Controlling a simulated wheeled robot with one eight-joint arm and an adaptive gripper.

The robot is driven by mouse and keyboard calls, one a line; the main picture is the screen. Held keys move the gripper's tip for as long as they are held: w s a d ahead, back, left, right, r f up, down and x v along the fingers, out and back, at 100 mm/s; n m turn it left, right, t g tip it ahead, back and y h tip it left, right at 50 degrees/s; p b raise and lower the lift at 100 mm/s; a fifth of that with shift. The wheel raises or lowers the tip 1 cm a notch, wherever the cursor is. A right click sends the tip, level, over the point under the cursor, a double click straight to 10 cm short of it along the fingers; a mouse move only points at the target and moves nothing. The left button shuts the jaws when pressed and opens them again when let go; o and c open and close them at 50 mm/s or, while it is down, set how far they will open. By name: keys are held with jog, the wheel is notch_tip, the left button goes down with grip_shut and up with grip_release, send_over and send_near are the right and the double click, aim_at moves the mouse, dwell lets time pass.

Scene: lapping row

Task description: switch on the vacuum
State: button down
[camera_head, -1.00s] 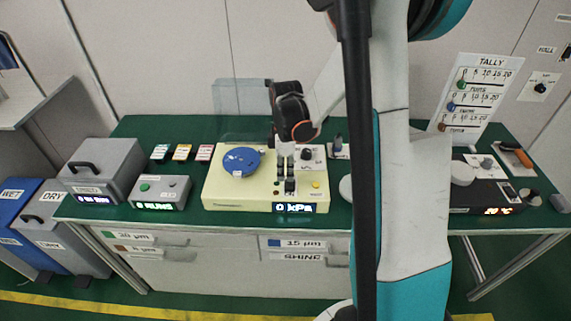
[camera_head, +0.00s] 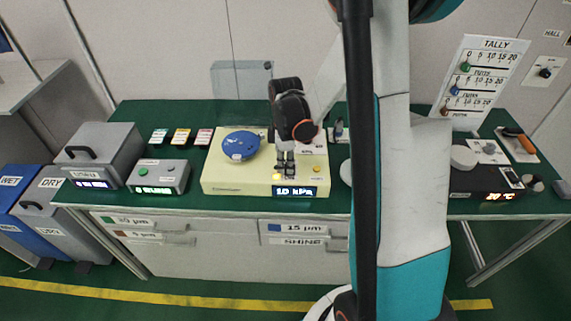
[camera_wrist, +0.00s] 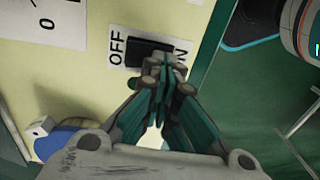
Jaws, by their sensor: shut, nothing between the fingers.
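The cream lapping machine (camera_head: 222,188) stands on the green table with a round blue plate (camera_head: 241,146) on its top. Its front display (camera_head: 295,191) is lit and reads about 10 kPa. In the wrist view a black rocker switch (camera_wrist: 143,52) sits on a white plate marked OFF on the left and ON on the right. My gripper (camera_head: 285,172) is shut and empty, pointing down at this switch. In the wrist view my gripper's fingertips (camera_wrist: 163,65) are at the ON end and partly hide it. I cannot tell whether they touch it.
A grey control box (camera_head: 158,178) with a green button and a larger grey box (camera_head: 100,155) stand to the left. A dark heater-like unit (camera_head: 480,184) is at the right. A clear raised panel (camera_head: 241,90) stands behind the machine.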

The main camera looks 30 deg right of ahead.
jog(key=shift+w+d+r, duration=0.2)
jog(key=shift+w+d, duration=0.25)
jog(key=shift+w, duration=0.2)
jog(key=shift+r, duration=0.1)
jog(key=shift+a+r+p, duration=0.1)
jog(key=shift+r+p, duration=0.25)
jog(key=shift+p, duration=0.05)
notch_tip(320, 180, up, 13)
jog(key=s+p, duration=0.1)
jog(key=p, duration=0.4)
jog(key=shift+s+a, duration=0.2)
jog(key=shift+a, duration=0.2)
